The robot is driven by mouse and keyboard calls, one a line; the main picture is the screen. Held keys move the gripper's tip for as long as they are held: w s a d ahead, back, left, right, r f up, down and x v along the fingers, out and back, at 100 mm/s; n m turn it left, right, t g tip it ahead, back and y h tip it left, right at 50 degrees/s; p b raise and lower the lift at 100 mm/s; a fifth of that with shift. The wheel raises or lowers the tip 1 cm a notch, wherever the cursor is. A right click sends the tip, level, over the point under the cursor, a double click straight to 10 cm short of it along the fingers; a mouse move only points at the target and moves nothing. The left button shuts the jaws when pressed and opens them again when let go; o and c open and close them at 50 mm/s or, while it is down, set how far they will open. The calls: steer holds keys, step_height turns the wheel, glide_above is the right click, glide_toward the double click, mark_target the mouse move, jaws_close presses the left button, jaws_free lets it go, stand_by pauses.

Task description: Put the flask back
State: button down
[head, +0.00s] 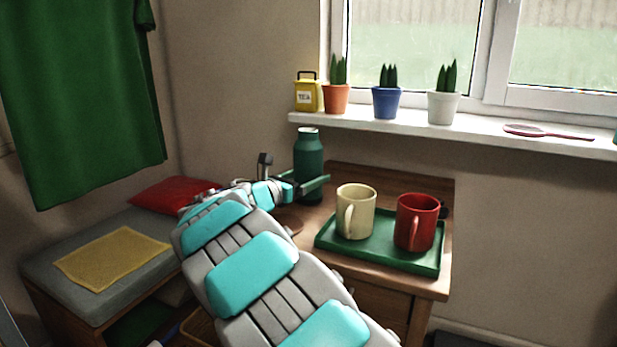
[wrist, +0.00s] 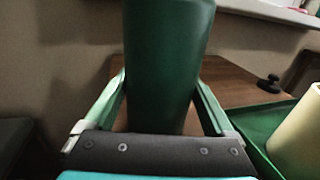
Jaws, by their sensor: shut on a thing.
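The dark green flask (head: 308,156) stands upright at the back left of the wooden cabinet top, below the window sill. My gripper (head: 317,185) is at the lower part of the flask. In the wrist view the flask (wrist: 168,60) fills the middle, with one green finger of my gripper (wrist: 162,100) on each side of it, shut on it.
Right of the flask, a green tray (head: 380,258) holds a cream mug (head: 356,212) and a red mug (head: 417,222). Above, the sill (head: 470,128) bears potted plants, a yellow tea tin (head: 308,96) and a pink hand mirror (head: 548,132). A grey-cushioned bench (head: 70,245) is at left.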

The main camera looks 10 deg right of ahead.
jaws_free()
steer(key=shift+s+a+r, duration=0.1)
steer(key=shift+s+a, duration=0.05)
steer(key=shift+a, duration=0.05)
steer(key=v, duration=1.1)
steer(key=shift+s+a+p, duration=0.2)
steer(key=shift+p, duration=0.1)
